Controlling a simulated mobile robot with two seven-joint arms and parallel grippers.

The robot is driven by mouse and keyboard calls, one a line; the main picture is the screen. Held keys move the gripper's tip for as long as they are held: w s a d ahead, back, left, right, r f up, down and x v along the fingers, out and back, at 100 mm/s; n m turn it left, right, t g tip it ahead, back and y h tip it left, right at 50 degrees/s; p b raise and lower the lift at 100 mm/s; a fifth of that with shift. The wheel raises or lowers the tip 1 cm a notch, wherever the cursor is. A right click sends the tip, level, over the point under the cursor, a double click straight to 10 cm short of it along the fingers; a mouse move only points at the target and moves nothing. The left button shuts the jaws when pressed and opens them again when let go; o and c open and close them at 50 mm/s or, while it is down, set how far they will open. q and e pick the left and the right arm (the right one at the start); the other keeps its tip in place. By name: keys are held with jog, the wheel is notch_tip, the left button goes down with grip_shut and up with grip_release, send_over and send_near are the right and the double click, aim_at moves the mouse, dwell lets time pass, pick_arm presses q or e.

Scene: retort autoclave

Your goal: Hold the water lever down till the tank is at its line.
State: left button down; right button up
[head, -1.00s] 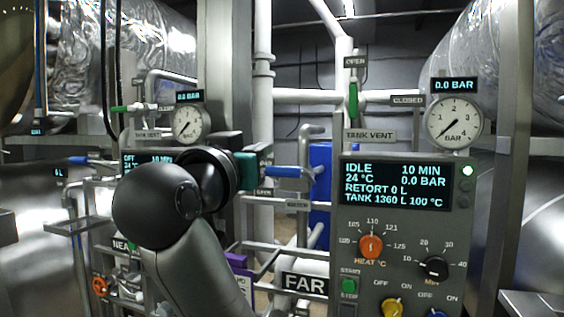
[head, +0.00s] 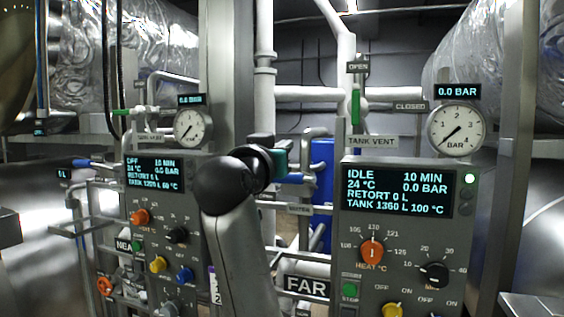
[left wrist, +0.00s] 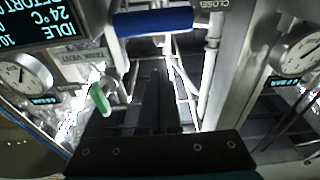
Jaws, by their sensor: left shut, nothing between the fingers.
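A blue lever (head: 290,179) sits on the piping between the two control panels, partly hidden by my left wrist in the head view. Its blue handle also shows across the top of the left wrist view (left wrist: 165,22). The left gripper's fingers (left wrist: 157,85) are shut and empty, apart from the handle in that view. In the head view, the gripper's teal part (head: 281,162) is just above the lever; the fingertips are hidden. The far panel's display (head: 396,190) reads IDLE, RETORT 0 L, TANK 1360 L 100 °C. The right gripper is out of view.
The near panel's display (head: 155,173) reads OFF, with a tank figure near 1205 L. Another blue lever (head: 88,163) is at the left. A green valve handle (head: 355,104) stands above the TANK VENT label (head: 373,141). Pipes and a steel post surround my arm.

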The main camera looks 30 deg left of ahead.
pick_arm(q)
jog(key=shift+s+d+f, duration=0.1)
jog(key=shift+s+f, duration=0.05)
jog(key=shift+f, duration=0.85)
jog(key=shift+s+f, duration=0.1)
jog(key=shift+f, duration=0.85)
notch_tip(320, 180, down, 9)
jog(key=s+t+y+b, duration=0.1)
jog(key=t+b, duration=0.6)
jog(key=b, duration=1.1)
jog(key=shift+d+r+y, duration=0.15)
jog(key=shift+r+y, duration=0.05)
jog(key=shift+y, duration=0.1)
jog(key=shift+f, duration=0.15)
dwell(3.4)
